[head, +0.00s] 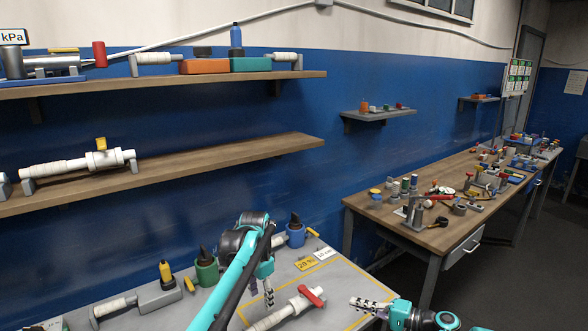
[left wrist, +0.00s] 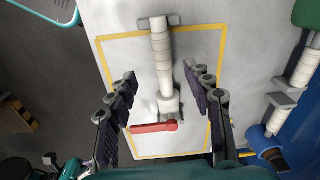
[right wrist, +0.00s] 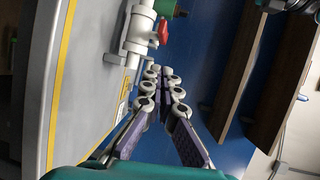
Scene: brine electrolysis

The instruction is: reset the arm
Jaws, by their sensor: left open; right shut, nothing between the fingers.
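My left gripper (head: 267,290) hangs over the grey table in the head view. In the left wrist view its fingers (left wrist: 163,76) are open, with a white pipe piece (left wrist: 161,52) with a red handle (left wrist: 154,127) below and between them. I see no contact. In the head view this pipe piece (head: 283,313) lies inside a yellow outline. My right gripper (head: 370,304) is to the right of it, shut and empty. In the right wrist view its fingertips (right wrist: 162,72) meet below a white pipe with a red valve handle (right wrist: 163,32).
Green (head: 206,268) and blue (head: 295,234) holders and a yellow-topped bottle (head: 166,273) stand along the table's back. Wall shelves (head: 200,164) hang at left. A crowded wooden bench (head: 390,218) stands at right.

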